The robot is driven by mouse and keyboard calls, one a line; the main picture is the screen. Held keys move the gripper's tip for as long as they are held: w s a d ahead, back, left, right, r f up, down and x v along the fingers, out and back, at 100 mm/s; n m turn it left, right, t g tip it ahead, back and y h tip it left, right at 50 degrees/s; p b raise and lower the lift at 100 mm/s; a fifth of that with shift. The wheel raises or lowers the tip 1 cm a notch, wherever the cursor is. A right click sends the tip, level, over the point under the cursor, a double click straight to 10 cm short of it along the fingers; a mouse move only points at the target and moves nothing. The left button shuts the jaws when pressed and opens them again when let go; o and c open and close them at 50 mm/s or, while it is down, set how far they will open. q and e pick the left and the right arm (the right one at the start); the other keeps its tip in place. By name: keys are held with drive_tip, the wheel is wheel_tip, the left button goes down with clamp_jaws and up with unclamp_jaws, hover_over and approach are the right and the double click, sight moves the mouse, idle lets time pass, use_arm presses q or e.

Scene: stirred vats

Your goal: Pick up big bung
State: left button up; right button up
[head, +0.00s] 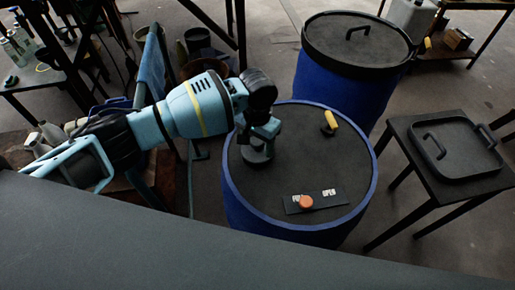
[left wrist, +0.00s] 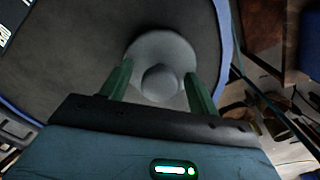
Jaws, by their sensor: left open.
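The big bung appears to be the grey round piece with a knob, on the dark top of the near blue vat (head: 230,180). In the head view the big bung (head: 256,156) shows partly under my left gripper (head: 260,140), which hides its upper part. In the left wrist view the big bung (left wrist: 165,43) lies ahead of my left gripper (left wrist: 160,80), its knob between the two green fingers. The fingers are apart, with a gap beside the knob. My right gripper is not in view.
A yellow-handled piece (head: 330,121) and a label plate (head: 328,199) with an orange knob (head: 306,202) are on the same vat top. A second lidded vat (head: 355,60) stands behind. A stool (head: 425,165) bearing a black lid (head: 458,150) stands at right.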

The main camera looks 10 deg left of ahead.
sight(258, 140)
use_arm(q)
drive_tip(key=shift+c, duration=0.2)
drive_tip(key=c, duration=1)
drive_tip(key=shift+c, duration=0.2)
drive_tip(key=shift+r, duration=0.15)
drive_tip(key=shift+r, duration=0.6)
wheel_tip(258, 140, up, 2)
drive_tip(key=shift+r, duration=0.2)
drive_tip(key=s+d, duration=0.3)
drive_tip(key=d, duration=0.4)
drive_tip(key=s+d+r, duration=0.1)
drive_tip(key=s+d, duration=0.2)
drive_tip(key=d, duration=0.5)
